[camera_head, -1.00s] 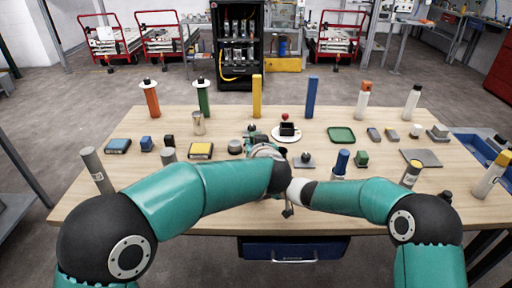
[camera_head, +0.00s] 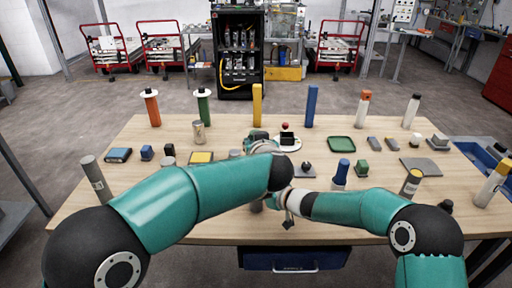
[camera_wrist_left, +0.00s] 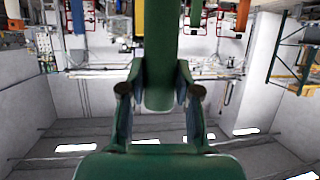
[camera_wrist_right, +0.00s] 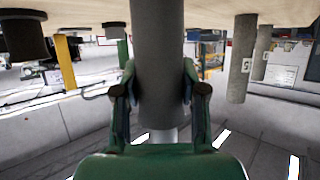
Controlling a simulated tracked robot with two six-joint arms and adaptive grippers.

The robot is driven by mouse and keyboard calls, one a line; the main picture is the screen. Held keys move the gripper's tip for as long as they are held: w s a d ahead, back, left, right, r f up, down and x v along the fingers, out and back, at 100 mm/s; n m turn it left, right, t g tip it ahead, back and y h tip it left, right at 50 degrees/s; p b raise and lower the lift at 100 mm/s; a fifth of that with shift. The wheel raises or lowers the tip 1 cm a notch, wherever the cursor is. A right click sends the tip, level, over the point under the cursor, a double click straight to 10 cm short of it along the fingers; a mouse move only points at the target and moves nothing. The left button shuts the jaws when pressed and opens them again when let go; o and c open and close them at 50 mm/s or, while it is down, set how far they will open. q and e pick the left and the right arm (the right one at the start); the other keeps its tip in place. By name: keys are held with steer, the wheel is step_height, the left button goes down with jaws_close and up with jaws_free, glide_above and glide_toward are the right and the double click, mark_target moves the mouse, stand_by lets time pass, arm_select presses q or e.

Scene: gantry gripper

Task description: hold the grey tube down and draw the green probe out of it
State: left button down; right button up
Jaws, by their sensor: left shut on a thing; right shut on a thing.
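The green probe (camera_wrist_left: 159,50) stands between the fingers of my left gripper (camera_wrist_left: 160,95) in the left wrist view. The gripper is shut on it. The grey tube (camera_wrist_right: 157,60) is between the fingers of my right gripper (camera_wrist_right: 160,95) in the right wrist view, and the gripper is shut on it. That view is upside down, with the table at its top, and the tube reaches toward the table. In the head view my left arm hides the probe and most of the tube. I cannot see where probe and tube meet.
The wooden table (camera_head: 400,222) carries many objects. A white plate (camera_head: 291,146) with a black block lies just behind my grippers. A dark knobbed piece (camera_head: 305,168) and a blue-topped cylinder (camera_head: 341,172) stand to the right.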

arm_select(q)
steer(key=shift+f, duration=0.15)
arm_select(e)
steer(key=shift+r, duration=0.1)
steer(key=shift+w+r, duration=0.1)
arm_select(q)
steer(key=shift+r, duration=1.45)
steer(key=shift+r, duration=0.15)
steer(key=shift+r, duration=1.35)
steer(key=shift+r, duration=0.1)
steer(key=shift+r, duration=1.4)
